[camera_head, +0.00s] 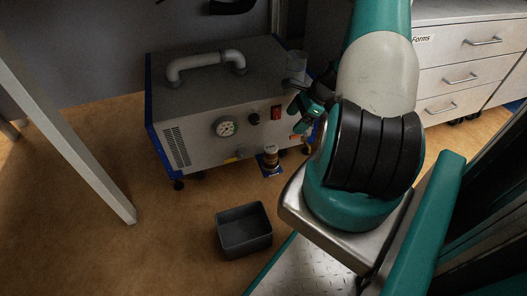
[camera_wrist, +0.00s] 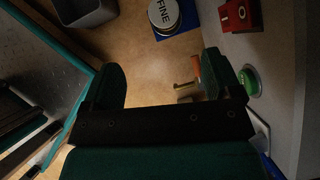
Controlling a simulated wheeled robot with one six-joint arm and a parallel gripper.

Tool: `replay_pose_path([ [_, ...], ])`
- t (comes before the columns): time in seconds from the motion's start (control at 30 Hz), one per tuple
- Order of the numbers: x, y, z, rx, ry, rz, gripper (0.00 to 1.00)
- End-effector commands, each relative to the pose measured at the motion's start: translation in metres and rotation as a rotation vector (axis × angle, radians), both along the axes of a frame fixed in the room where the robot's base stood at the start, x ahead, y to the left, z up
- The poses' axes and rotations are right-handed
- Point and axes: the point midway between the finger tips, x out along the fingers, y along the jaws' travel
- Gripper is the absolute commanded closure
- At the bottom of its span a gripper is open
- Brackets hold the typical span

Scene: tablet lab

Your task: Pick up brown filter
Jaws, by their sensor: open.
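A small round filter (camera_head: 271,158) with a brown and dark body stands on a blue square pad (camera_head: 271,172) on the floor, in front of the grey machine. In the wrist view, a round piece with a white top marked FINE (camera_wrist: 164,13) sits on the blue pad (camera_wrist: 178,36), beyond my fingertips; it looks like the same filter from above. My gripper (camera_wrist: 162,72) is open, with nothing held. A small brown fitting (camera_wrist: 186,91) with an orange part shows beside the right finger. In the head view, my gripper (camera_head: 303,110) is beside the machine front, partly hidden by my arm.
The grey machine (camera_head: 195,115) has a gauge (camera_head: 226,127) and a red switch (camera_head: 276,113). A green button (camera_wrist: 250,82) is close to my right finger. A dark open bin (camera_head: 244,245) stands on the floor. Drawers (camera_head: 460,75) are at the right. Floor left of the bin is clear.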

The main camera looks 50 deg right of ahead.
Motion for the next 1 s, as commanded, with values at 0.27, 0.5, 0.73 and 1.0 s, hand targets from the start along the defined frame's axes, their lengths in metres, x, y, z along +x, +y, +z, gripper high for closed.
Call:
replay_pose_path([
  [0.27,0.011,0.012,-0.050,0.005,0.003,-0.020,0.16],
  [0.5,0.029,0.031,-0.092,0.005,0.002,-0.022,0.16],
  [0.73,0.037,0.040,-0.105,0.003,0.002,-0.023,0.16],
  [1.0,0.046,0.047,-0.128,0.003,0.002,-0.019,0.16],
])
